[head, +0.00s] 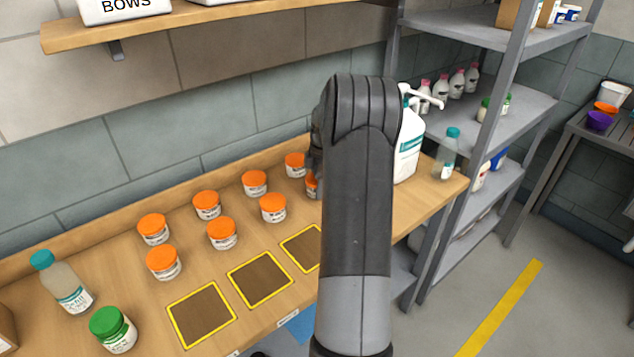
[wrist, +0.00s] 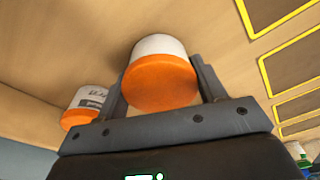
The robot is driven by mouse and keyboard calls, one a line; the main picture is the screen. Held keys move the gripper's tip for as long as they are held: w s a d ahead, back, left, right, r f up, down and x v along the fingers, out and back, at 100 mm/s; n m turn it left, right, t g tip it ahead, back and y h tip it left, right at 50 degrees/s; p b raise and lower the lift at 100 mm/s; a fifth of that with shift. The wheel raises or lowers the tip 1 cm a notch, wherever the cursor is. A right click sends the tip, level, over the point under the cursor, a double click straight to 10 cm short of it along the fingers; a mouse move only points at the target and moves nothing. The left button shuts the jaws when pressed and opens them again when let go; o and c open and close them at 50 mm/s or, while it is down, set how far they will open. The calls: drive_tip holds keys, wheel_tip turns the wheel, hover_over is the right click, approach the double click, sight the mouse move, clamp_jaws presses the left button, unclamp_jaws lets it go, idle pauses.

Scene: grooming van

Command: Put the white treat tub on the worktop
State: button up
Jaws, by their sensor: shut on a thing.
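My gripper (wrist: 160,82) is shut on a white tub with an orange lid (wrist: 160,75), one finger on each side of it in the wrist view. In the head view my arm hides most of the gripper, and only a sliver of an orange-lidded tub (head: 312,187) shows beside it. The tub is over the wooden worktop (head: 130,285); I cannot tell whether its base touches the wood. A similar orange-lidded tub (wrist: 85,107) stands just left of it in the wrist view.
Several orange-lidded tubs (head: 222,233) stand in two rows. Yellow-edged dark squares (head: 201,315) along the front are empty where visible. A green-lidded jar (head: 113,330) and teal-capped bottle (head: 62,283) stand left, a white pump jug (head: 408,150) right. A shelf (head: 180,22) overhangs behind.

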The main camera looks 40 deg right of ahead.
drive_tip(key=o, duration=1)
drive_tip(key=shift+f, duration=0.1)
drive_tip(key=shift+o, duration=0.2)
